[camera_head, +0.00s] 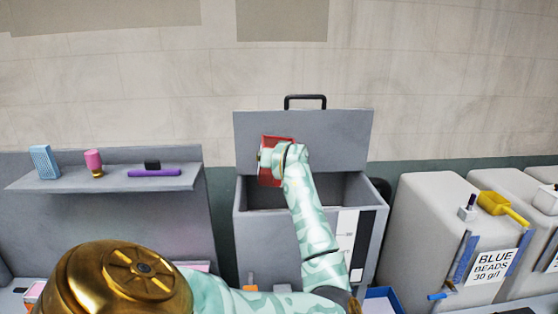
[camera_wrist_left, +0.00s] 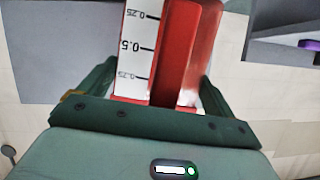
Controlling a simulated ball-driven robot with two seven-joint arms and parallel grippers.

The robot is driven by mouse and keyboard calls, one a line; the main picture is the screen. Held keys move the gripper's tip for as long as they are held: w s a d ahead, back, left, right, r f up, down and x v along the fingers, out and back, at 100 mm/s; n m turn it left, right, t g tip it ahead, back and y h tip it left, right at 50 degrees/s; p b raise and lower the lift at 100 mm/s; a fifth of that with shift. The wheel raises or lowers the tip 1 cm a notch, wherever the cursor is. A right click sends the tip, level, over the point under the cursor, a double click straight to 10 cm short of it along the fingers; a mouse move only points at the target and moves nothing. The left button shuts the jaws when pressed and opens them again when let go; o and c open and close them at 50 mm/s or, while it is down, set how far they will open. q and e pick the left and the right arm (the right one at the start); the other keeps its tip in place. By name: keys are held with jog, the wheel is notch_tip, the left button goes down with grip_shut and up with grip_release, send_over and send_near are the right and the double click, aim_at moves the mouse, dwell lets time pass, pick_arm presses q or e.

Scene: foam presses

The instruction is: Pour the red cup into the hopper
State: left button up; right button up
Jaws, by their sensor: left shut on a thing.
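The hopper (camera_head: 265,235) is a grey box in the middle of the head view. Its lid (camera_head: 345,130) stands open against the wall. My left gripper (camera_head: 279,160) is shut on the red cup (camera_head: 267,175) above the hopper's opening, in front of the lid. In the left wrist view the red cup (camera_wrist_left: 208,45) sits between the fingers of the left gripper (camera_wrist_left: 160,85), its white scale strip facing the camera. The scene behind it there looks upside down, so the cup appears tipped over. Its mouth and contents are hidden. My right gripper is not in view.
A grey shelf (camera_head: 60,182) on the left holds a blue block (camera_head: 43,162), a pink-topped item (camera_head: 94,163) and a purple bar (camera_head: 154,173). Right of the hopper stands a pale bin labelled blue beads (camera_head: 430,215) with a yellow scoop (camera_head: 500,205) on top.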

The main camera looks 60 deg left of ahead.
pick_arm(q)
jog(key=shift+w+r+n+t, duration=0.15)
jog(key=shift+r+n+t, duration=0.2)
jog(key=shift+n, duration=0.25)
jog(key=shift+f, duration=0.1)
jog(key=shift+h, duration=0.3)
jog(key=shift+r, duration=1.55)
